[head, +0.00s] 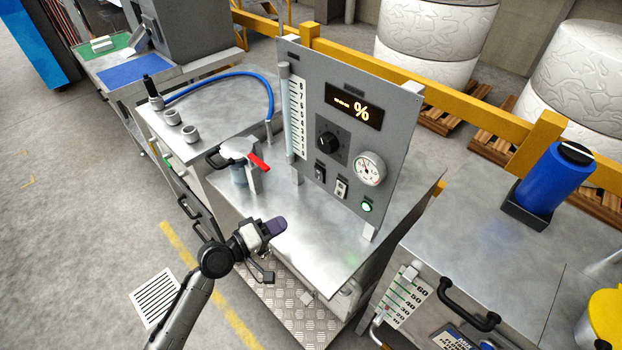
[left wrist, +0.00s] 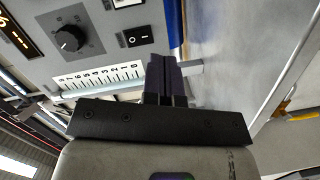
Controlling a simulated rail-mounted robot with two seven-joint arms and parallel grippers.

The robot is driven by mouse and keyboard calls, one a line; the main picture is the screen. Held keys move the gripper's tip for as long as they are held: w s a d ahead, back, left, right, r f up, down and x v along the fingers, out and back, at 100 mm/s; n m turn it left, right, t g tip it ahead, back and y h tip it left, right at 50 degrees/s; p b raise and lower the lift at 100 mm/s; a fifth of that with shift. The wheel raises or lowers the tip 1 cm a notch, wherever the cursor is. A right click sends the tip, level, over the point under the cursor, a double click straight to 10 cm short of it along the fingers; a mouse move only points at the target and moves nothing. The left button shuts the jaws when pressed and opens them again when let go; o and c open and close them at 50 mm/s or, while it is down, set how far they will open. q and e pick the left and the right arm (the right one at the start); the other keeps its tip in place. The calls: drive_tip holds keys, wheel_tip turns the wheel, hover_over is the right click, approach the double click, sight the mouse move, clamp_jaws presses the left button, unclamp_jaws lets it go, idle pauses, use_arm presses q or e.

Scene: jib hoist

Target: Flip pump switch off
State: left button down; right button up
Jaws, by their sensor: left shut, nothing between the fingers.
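A grey upright control panel (head: 345,120) carries two small rocker switches below its black knob (head: 328,143). The left switch (head: 320,172) is dark. The right switch (head: 341,188) has a pale plate. I cannot read which one is the pump's. In the left wrist view a black rocker switch (left wrist: 134,38) with O and I marks shows beyond the fingers, and part of another switch plate (left wrist: 124,3) shows at the top edge. My left gripper (head: 276,227) is shut and empty over the steel bench, in front of the panel and apart from it. My right gripper is out of view.
A red-handled valve (head: 258,162) stands left of the panel. A lit green lamp (head: 367,206) and a round gauge (head: 370,168) sit beside the switches. The steel bench top (head: 325,245) before the panel is clear. A blue canister (head: 553,178) stands on the right bench.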

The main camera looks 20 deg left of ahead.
sight(318, 171)
use_arm(q)
drive_tip(key=r+n+t, duration=0.1)
drive_tip(key=n, duration=0.1)
drive_tip(key=a+r+n+t+y, duration=0.1)
drive_tip(key=n, duration=0.1)
drive_tip(key=w+a+r+n+t, duration=0.1)
drive_tip(key=shift+a+r+n, duration=0.1)
drive_tip(key=shift+n, duration=0.3)
drive_tip(key=b+x, duration=0.1)
drive_tip(key=x, duration=1.2)
drive_tip(key=shift+a, duration=0.2)
drive_tip(key=shift+w+d, duration=0.25)
drive_tip(key=shift+w, duration=0.3)
drive_tip(key=shift+r, duration=0.1)
